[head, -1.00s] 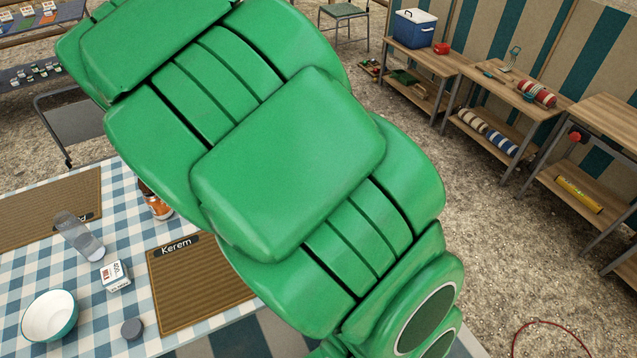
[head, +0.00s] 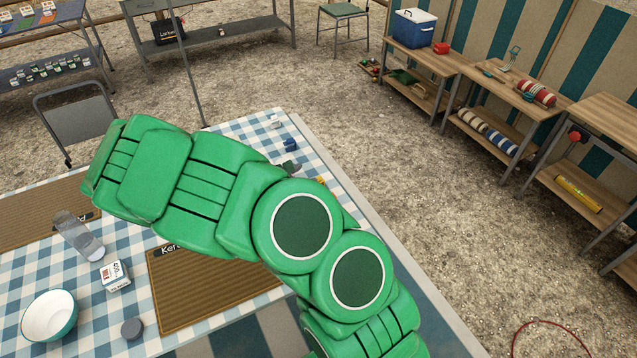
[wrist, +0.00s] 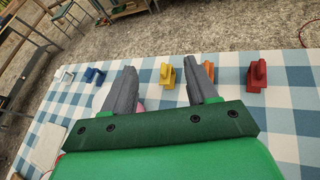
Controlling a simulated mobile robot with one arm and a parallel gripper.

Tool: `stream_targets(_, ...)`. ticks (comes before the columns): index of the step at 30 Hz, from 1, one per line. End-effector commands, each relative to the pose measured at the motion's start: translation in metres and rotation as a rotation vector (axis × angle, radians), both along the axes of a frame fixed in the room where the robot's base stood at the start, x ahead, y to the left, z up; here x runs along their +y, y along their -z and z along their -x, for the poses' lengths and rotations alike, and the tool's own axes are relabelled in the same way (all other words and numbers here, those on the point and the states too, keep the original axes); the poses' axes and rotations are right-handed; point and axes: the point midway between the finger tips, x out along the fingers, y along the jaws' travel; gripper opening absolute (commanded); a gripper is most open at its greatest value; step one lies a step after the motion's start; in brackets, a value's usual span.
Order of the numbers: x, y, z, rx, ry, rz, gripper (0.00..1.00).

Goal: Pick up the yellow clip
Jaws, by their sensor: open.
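The yellow clip (wrist: 167,77) stands on the checked tablecloth. In the wrist view it appears between my two fingertips, nearer the right one, and beyond them. In the head view a small yellow-orange bit (head: 321,180) shows just past my arm; I cannot tell which clip it is. My gripper (wrist: 159,68) is open and empty, with its grey fingers apart. In the head view only a grey part of it shows, the rest hidden by my green arm.
A blue clip (wrist: 94,76) and a white clip (wrist: 66,75) stand to the left. An orange clip (wrist: 209,70), partly behind the right finger, and a red clip (wrist: 257,78) stand to the right. A bowl (head: 50,316), a glass (head: 78,236) and mats occupy the table's near left.

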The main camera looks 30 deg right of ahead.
Motion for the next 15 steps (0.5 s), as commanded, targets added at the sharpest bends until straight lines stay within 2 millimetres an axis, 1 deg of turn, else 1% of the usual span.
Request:
stream_targets(1,0.001,0.013,0.000,0.033,-0.027,0.016,0.58)
stream_targets(3,0.003,0.029,0.000,0.076,-0.064,0.036,0.58)
stream_targets(6,0.007,0.046,-0.001,0.123,-0.110,0.056,0.58)
stream_targets(10,0.009,0.063,0.000,0.168,-0.149,0.071,0.58)
stream_targets(15,0.010,0.071,0.000,0.187,-0.168,0.078,0.58)
